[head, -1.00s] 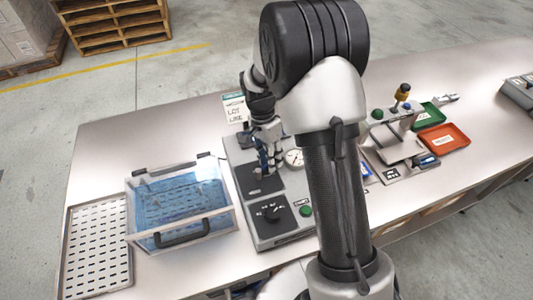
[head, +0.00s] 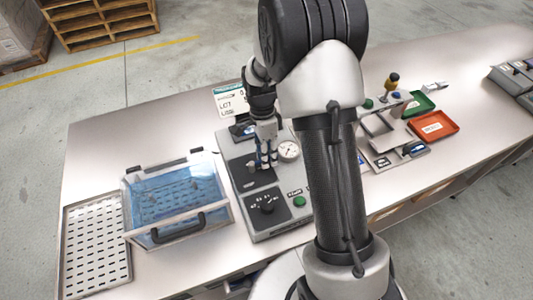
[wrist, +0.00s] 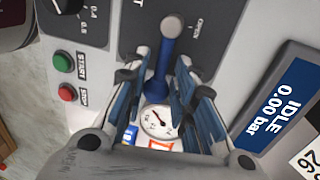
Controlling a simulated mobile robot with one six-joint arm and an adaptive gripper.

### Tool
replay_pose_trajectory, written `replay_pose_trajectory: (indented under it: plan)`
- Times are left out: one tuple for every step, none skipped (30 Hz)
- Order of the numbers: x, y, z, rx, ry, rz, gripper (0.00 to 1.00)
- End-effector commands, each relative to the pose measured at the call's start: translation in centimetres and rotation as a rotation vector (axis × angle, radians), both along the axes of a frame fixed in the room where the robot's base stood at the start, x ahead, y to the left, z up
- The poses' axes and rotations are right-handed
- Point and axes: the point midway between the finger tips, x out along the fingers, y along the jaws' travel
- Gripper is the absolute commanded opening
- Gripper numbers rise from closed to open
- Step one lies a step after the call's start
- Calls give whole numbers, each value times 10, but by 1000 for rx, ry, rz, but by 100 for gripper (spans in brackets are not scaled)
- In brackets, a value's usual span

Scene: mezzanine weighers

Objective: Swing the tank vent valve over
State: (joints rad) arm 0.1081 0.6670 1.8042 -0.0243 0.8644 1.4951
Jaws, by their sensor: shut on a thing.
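The valve lever (wrist: 160,72) is a blue bar with a grey rounded end, on a dark plate (wrist: 141,24) of the grey console. The word OPEN is printed right of the grey end; a lettering ending in T is to its left. My gripper (wrist: 165,88) has its fingers on both sides of the blue bar and is shut on it. In the head view my gripper (head: 265,158) is low over the console's dark plate (head: 248,174); the lever is mostly hidden there. The clear tank (head: 216,222) with blue liquid stands left of the console.
A round gauge (head: 289,150) is close right of my gripper. A black knob (head: 267,205) and green START button (head: 299,202) are on the console front. A display (wrist: 281,95) reads IDLE 0.00 bar. A slotted tray (head: 98,245) lies far left; red (head: 451,124) and green trays stand right.

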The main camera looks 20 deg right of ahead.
Motion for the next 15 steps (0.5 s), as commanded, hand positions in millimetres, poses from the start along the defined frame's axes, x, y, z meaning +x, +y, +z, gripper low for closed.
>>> replay_pose_trajectory:
  plan:
    - [-1,0,0,0,2,-3,0]
    - [-1,0,0,0,2,-3,0]
    - [-1,0,0,0,2,-3,0]
    - [-1,0,0,0,2,-3,0]
    - [-1,0,0,0,2,-3,0]
    - [-1,0,0,0,3,-3,26]
    - [-1,0,0,0,3,-3,28]
    - [-1,0,0,0,3,-3,30]
    - [-1,0,0,1,3,-2,32]
    - [-1,0,0,1,2,-2,34]
    - [-1,0,0,1,2,-2,36]
    - [-1,0,0,1,2,-2,39]
    - [-1,0,0,1,2,-1,41]
    - [-1,0,0,1,2,-1,43]
    - [-1,0,0,1,2,-1,45]
